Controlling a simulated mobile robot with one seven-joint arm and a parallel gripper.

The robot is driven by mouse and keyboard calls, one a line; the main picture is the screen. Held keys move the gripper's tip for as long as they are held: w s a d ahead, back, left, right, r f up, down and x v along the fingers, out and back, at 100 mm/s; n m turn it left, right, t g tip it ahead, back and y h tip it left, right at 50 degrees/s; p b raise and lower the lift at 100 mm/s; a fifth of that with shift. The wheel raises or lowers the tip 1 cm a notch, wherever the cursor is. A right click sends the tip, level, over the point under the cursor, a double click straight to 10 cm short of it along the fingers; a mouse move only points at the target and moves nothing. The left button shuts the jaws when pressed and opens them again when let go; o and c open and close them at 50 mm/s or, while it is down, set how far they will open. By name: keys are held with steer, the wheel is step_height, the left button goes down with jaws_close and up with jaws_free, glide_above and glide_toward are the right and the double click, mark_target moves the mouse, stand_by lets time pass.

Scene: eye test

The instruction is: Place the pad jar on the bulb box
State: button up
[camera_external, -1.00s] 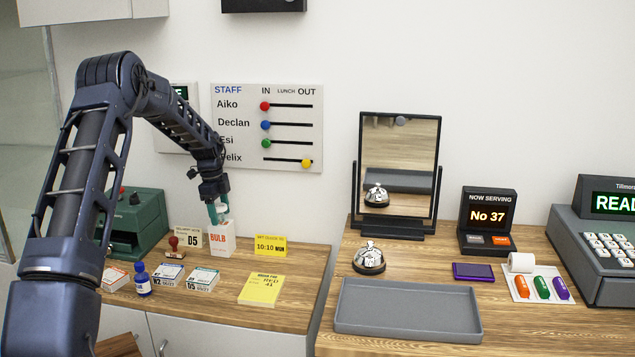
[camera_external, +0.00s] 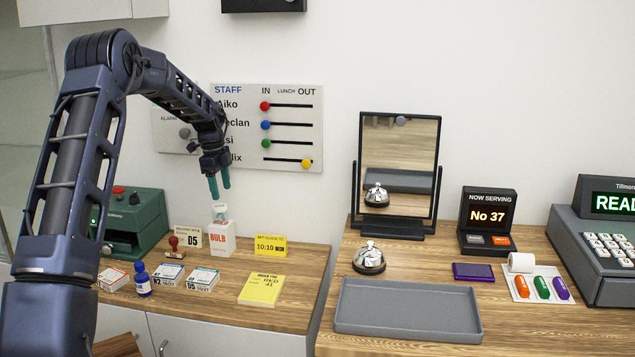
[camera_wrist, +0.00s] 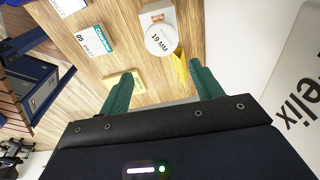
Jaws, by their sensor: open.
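The pad jar (camera_external: 220,212), small and clear with a pale lid, stands upright on top of the bulb box (camera_external: 217,240), a white carton with red BULB lettering. My gripper (camera_external: 220,190) is open and empty just above the jar, with its green fingers pointing down and apart from it. In the wrist view the jar's round white lid (camera_wrist: 161,39) reads 19 MM and lies beyond and between the fingertips of my gripper (camera_wrist: 158,72). The bulb box (camera_wrist: 150,11) shows partly from under the jar; the rest is hidden.
A green machine (camera_external: 135,222) is to the left. The wall board (camera_external: 290,130) is close behind my gripper. The grey tray (camera_external: 408,331) is empty.

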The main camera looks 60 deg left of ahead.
steer(key=w+d+r+n, duration=0.1)
steer(key=d+r, duration=0.5)
steer(key=d, duration=0.4)
steer(key=d+r+n+y, duration=0.1)
steer(key=d+r, duration=0.5)
steer(key=d, duration=0.3)
steer(key=w+d+r+n, duration=0.1)
steer(key=d+r, duration=0.5)
steer(key=d, duration=0.4)
steer(key=s+d+r+n+t, duration=0.1)
steer(key=s+d+r, duration=0.3)
steer(key=d, duration=0.5)
steer(key=s+d+r+n+t, duration=0.1)
steer(key=s+d+r, duration=0.3)
steer(key=d, duration=0.5)
steer(key=s+d+f+n+t, duration=0.1)
steer(key=s+d+f+n, duration=0.1)
steer(key=s+d, duration=0.6)
steer(key=s+d+f+n, duration=0.2)
steer(key=s+d, duration=0.7)
steer(key=s, duration=0.7)
steer(key=shift+d+f+n+t, duration=0.15)
steer(key=shift+f+n+t, duration=0.2)
steer(key=shift+f, duration=0.25)
